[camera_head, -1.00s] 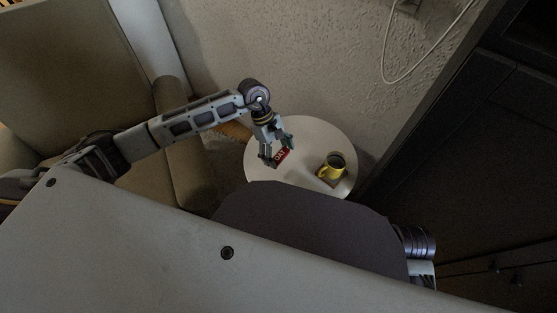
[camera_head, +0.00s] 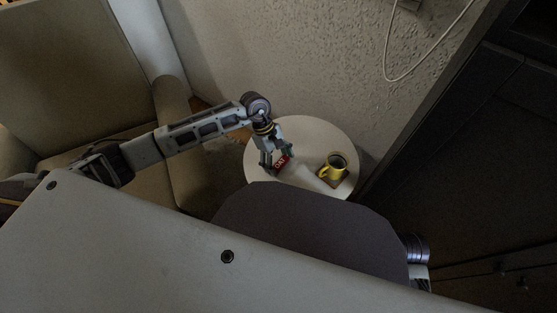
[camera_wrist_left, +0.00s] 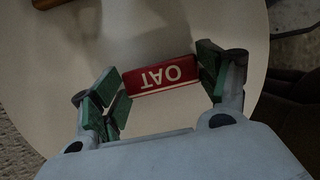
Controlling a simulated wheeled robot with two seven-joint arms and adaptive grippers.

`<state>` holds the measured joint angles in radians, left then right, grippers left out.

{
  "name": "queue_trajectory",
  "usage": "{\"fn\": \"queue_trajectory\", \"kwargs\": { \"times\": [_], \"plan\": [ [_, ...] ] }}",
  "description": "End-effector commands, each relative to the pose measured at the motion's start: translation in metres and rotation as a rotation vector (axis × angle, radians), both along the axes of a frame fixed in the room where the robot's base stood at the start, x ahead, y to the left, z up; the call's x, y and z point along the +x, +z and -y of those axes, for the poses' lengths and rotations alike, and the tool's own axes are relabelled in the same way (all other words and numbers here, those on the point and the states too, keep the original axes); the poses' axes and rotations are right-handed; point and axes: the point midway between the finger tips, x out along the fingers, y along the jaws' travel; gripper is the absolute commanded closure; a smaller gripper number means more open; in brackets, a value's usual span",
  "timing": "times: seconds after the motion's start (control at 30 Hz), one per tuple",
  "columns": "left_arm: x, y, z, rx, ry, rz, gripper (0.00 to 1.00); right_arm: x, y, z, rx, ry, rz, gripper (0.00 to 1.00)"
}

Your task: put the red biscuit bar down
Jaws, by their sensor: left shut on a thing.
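The red biscuit bar (camera_head: 281,162) with white "OAT" lettering is between the fingers of my left gripper (camera_head: 277,163), over the round white table (camera_head: 312,129). In the left wrist view the bar (camera_wrist_left: 160,76) lies crosswise between the green finger pads of my left gripper (camera_wrist_left: 160,82), gripped at its two ends. The white tabletop (camera_wrist_left: 60,75) shows behind it. I cannot tell whether the bar touches the table. My right gripper is not in view.
A yellow mug (camera_head: 335,169) with dark contents stands on the table, right of the bar, on a small brown mat. An armchair (camera_head: 75,70) is at the left, a dark cabinet (camera_head: 480,150) at the right. The table's far part is clear.

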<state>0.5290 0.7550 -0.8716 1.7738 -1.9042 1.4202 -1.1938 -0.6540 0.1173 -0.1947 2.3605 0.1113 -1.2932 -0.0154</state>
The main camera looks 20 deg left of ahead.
Motion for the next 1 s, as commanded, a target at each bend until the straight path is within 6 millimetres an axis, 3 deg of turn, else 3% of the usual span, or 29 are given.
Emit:
{"fn": "queue_trajectory", "kwargs": {
  "times": [0.27,0.3,0.43,1.0],
  "plan": [
    [0.0001,-0.0027,0.0,0.0,0.0,0.0,0.41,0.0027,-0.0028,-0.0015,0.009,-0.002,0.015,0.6],
    [0.0,-0.0026,0.0,0.0,0.0,0.0,0.21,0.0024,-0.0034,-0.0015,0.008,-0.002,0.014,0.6],
    [0.0,-0.0024,-0.0001,0.0,0.0,0.0,0.04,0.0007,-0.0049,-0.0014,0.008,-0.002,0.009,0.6],
    [-0.0002,0.0002,-0.0001,0.0,0.0,0.0,0.03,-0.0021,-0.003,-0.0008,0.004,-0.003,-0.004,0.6]
  ]
}}
